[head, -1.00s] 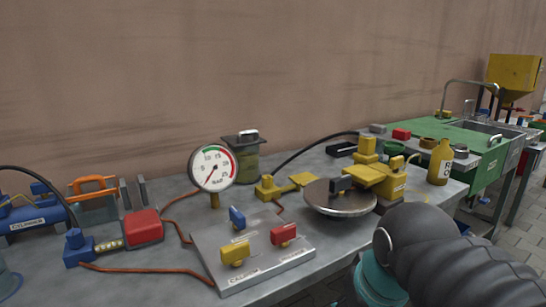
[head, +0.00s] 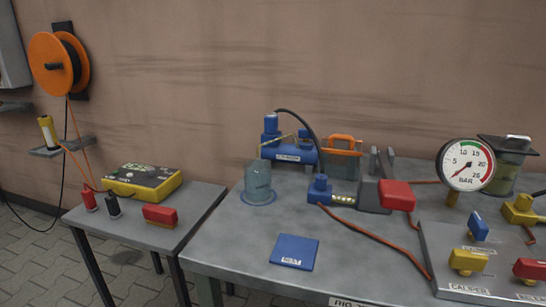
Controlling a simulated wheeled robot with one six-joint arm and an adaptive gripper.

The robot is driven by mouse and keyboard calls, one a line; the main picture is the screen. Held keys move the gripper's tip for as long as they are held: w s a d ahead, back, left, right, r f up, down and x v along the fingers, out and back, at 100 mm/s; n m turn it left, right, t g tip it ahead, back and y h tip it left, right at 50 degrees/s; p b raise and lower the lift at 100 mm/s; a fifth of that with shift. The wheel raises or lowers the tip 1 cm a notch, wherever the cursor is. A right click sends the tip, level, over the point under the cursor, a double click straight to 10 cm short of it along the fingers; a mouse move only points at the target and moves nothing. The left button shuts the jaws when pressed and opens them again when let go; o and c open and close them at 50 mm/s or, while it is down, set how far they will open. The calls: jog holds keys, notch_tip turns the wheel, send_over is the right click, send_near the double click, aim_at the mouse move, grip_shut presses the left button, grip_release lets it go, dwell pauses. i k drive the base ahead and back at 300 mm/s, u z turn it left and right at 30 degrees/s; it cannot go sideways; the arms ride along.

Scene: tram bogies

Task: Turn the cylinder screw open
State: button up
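A grey valve plate (head: 450,288) lies at the right of the bench with three coloured screws. The blue screw (head: 479,228) is at the back, by a small label that seems to read CYLINDER. The yellow screw (head: 467,261) is in front, by the label CALIPER. The red screw (head: 530,270) is at the right picture edge, its label cut off. A blue cylinder (head: 290,155) with a CYLINDER label lies at the back of the bench near the wall. My gripper is not in view.
A pressure gauge (head: 466,164) stands behind the plate, its needle at the low end. A side table (head: 150,228) holds a yellow box (head: 144,181).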

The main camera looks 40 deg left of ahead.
aim_at(303, 133)
jog(key=u, duration=1.6)
jog(key=k, duration=0.5)
jog(key=u, duration=1.6)
jog(key=i, duration=1.3)
jog(key=z, duration=1.85)
